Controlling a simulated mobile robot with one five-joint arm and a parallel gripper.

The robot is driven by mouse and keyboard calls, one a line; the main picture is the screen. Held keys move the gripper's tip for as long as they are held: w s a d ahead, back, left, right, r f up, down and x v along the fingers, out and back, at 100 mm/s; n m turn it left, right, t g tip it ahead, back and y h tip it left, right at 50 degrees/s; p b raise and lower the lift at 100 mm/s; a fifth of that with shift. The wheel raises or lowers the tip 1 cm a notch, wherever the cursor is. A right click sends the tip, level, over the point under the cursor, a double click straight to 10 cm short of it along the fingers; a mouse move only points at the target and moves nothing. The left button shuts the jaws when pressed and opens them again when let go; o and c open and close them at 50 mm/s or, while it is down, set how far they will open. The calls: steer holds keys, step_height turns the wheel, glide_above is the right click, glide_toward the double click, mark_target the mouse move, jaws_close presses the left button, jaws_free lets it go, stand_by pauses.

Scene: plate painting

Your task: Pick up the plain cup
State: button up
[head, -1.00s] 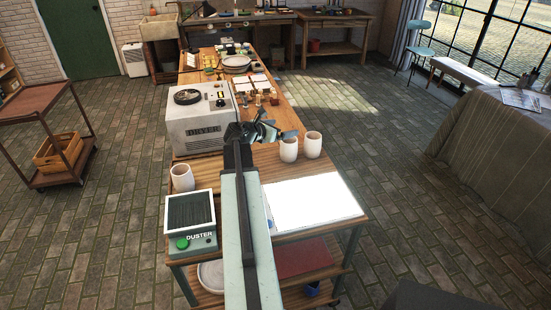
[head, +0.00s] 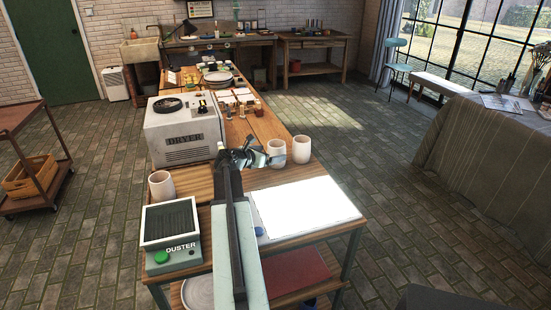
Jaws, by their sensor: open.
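Three pale, unmarked-looking cups stand upright on the wooden worktable (head: 200,183). One cup (head: 161,185) is at the left, between the dryer and the duster. Two more stand close together at the right edge, a left one (head: 277,150) and a right one (head: 302,150). I cannot tell which of them is the plain cup. My gripper (head: 264,157) is open and empty, with its jaws pointing right. In the picture it overlaps the lower left side of the left cup of the pair; contact cannot be told.
The dryer (head: 184,136) stands left of my gripper, and the duster (head: 171,236) is at the front left. A bright white panel (head: 305,207) lies at the front right. Small bottles and plates (head: 217,76) fill the table farther back.

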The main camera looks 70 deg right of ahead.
steer(key=b+x, duration=0.2)
steer(key=x, duration=0.3)
steer(key=shift+f, duration=0.2)
steer(key=shift+a+r, duration=0.1)
steer(key=c, duration=1.7)
step_height(320, 180, up, 16)
steer(key=p, duration=1.6)
